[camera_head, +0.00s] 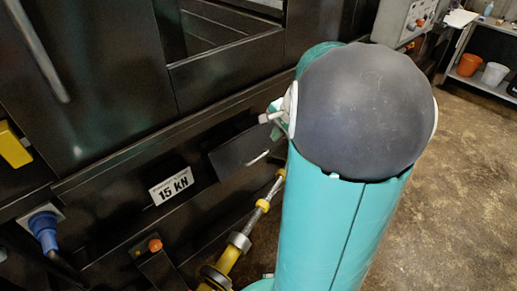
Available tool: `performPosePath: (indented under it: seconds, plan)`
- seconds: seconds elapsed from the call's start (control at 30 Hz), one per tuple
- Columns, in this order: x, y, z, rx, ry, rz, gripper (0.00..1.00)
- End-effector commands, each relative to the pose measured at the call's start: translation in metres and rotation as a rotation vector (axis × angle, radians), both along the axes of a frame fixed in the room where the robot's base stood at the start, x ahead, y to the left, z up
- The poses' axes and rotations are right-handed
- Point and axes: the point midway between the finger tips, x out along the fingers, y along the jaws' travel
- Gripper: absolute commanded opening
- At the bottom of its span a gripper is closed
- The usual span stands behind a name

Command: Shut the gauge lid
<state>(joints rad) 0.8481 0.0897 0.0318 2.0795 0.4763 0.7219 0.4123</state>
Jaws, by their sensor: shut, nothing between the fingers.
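A dark flap (232,150) with a small pale handle (257,158) is on the front of the black machine, left of my teal arm. It looks like the gauge lid, and it seems to stand out a little from the face. I cannot tell how far open it is. No gauge dial shows. My arm's teal link and dark rounded cap fill the centre right and cover what lies behind them. My gripper is not visible in this view.
A "15 KN" label (171,185) is left of the flap. A yellow and metal rod assembly (239,243) stands below it. A blue plug (44,230) and an orange knob (155,245) are lower left. Shelves with buckets (495,73) are far right; the floor (455,200) there is clear.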

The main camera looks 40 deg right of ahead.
Motion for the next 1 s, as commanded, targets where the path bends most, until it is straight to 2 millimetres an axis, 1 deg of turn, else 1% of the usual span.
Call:
performPosePath:
  seconds: [0.17,0.6,0.7,0.83,1.0]
  plan:
    - [0.008,-0.003,-0.019,0.003,0.002,0.003,0.00]
    - [0.045,-0.002,-0.097,0.004,0.003,0.005,0.00]
    - [0.052,-0.001,-0.110,0.003,0.002,0.005,0.00]
    - [0.058,0.000,-0.121,0.001,0.001,0.005,0.00]
    - [0.060,0.001,-0.125,0.000,0.000,0.005,0.00]
